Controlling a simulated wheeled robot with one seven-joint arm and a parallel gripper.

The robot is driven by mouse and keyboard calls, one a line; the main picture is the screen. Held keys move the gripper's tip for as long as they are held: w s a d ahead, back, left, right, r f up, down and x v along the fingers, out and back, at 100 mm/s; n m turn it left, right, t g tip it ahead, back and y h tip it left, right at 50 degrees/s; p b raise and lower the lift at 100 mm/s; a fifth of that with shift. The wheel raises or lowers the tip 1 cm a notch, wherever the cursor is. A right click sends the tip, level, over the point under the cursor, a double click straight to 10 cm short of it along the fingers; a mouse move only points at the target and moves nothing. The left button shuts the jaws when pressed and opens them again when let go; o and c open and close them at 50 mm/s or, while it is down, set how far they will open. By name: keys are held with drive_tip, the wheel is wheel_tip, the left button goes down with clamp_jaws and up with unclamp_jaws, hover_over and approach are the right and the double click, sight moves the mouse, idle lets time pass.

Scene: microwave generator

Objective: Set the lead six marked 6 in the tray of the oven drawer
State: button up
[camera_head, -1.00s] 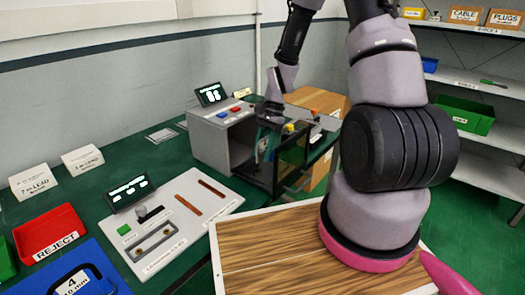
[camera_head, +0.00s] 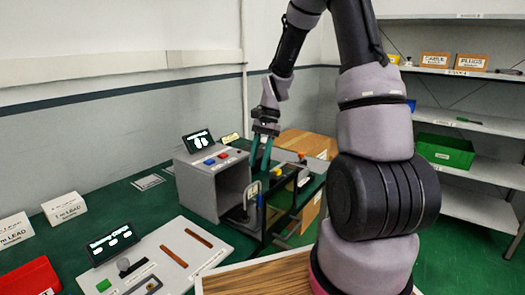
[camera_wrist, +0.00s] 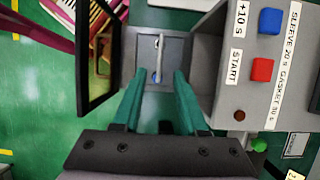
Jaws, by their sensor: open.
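The grey oven (camera_head: 198,190) stands on the green bench with its front open. In the wrist view, its button face (camera_wrist: 240,95) is at the right. The grey drawer tray (camera_wrist: 176,101) lies below and ahead of my fingers.
A dark-framed door panel (camera_wrist: 97,55) stands left of the tray, close to my fingers. A fixture board (camera_head: 160,255) with two brown strips and a red bin (camera_head: 28,280) are on the bench. A wooden box (camera_head: 308,143) stands behind the oven.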

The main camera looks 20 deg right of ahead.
drive_tip(key=s+d+r+n+t+h, duration=0.1)
drive_tip(key=s+r+n+t, duration=0.35)
drive_tip(key=r, duration=1.25)
drive_tip(key=s+d+r+n+t, duration=0.1)
drive_tip(key=s+r+n+t, duration=0.1)
drive_tip(key=s+r+t, duration=0.3)
drive_tip(key=s+r, duration=0.4)
drive_tip(key=s, duration=0.3)
drive_tip(key=shift+s+h, duration=0.3)
drive_tip(key=shift+s, duration=0.1)
